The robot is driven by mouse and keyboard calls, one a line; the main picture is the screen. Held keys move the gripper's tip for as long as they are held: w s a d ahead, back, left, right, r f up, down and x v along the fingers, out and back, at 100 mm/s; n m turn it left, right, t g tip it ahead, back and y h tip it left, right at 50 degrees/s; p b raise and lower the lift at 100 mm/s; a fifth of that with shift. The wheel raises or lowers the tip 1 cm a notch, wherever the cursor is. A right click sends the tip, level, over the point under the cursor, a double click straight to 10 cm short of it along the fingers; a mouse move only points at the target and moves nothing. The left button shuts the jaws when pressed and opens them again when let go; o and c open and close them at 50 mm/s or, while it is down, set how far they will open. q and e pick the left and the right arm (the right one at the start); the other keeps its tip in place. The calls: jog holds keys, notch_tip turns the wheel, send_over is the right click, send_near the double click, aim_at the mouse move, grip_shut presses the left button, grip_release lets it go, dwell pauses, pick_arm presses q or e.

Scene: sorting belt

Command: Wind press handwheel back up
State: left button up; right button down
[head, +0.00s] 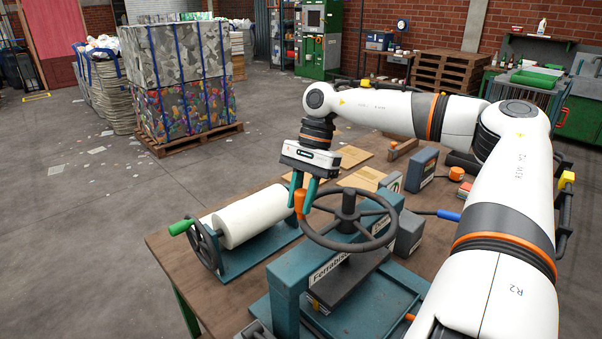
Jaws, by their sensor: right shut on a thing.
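The press (289,296) is a teal frame on the wooden bench. Its dark handwheel (391,236) lies flat on top, with a central hub and an orange knob (299,204) standing on the rim at the left. My right gripper (301,200) points down at that side, its teal fingers shut on the orange knob. The fingers cover part of the knob. A dark plate with a labelled block sits under the press frame. My left gripper is not in view.
A white roller (256,217) with a green-handled crank stands left of the press on the bench (165,245). Grey boxes (421,168), cardboard pieces (352,156) and a blue-handled tool (449,215) lie behind and right. Strapped bales stand on a pallet on the floor.

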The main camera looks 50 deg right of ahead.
jog(key=c, duration=1.1)
grip_release()
jog(key=shift+s, duration=0.1)
jog(key=v, duration=1.2)
jog(key=shift+b, duration=0.4)
jog(key=shift+a, duration=0.1)
